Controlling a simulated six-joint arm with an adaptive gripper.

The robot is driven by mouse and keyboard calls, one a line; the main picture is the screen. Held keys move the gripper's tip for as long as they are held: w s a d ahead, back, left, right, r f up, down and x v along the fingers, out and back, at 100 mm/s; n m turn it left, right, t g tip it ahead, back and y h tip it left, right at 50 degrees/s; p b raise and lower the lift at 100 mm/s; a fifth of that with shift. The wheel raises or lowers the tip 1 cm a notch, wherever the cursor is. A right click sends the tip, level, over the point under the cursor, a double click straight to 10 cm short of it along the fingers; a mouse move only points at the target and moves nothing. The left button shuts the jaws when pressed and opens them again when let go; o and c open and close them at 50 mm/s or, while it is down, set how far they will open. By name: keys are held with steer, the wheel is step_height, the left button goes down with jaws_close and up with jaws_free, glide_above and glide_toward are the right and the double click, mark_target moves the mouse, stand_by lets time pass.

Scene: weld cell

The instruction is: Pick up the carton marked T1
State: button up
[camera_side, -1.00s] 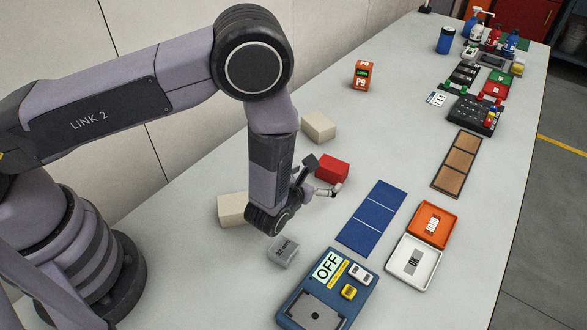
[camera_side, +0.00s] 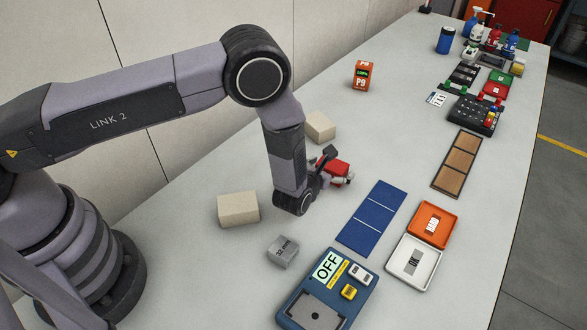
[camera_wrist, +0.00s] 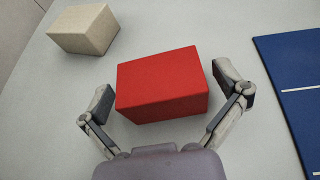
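A red carton (camera_side: 335,165) stands on the table just beyond my gripper, and it fills the middle of the wrist view (camera_wrist: 160,85). My gripper (camera_wrist: 163,80) is open, with one finger on each side of the red carton; the left finger is close to its side, and a gap shows at the right. I cannot tell whether either finger touches it. Two cream cartons (camera_side: 238,209) (camera_side: 320,127) stand nearby, one also at upper left in the wrist view (camera_wrist: 85,29). No T1 marking is readable on any carton.
A grey 32 mm block (camera_side: 283,251) and a blue device reading OFF (camera_side: 311,309) lie toward the front. A blue divided mat (camera_side: 371,217) lies right of the red carton. An orange BAD tray (camera_side: 451,209) and white OK tray (camera_side: 433,281) are further right. An orange P9 box (camera_side: 362,75) stands behind.

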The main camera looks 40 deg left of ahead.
steer(key=c, duration=1)
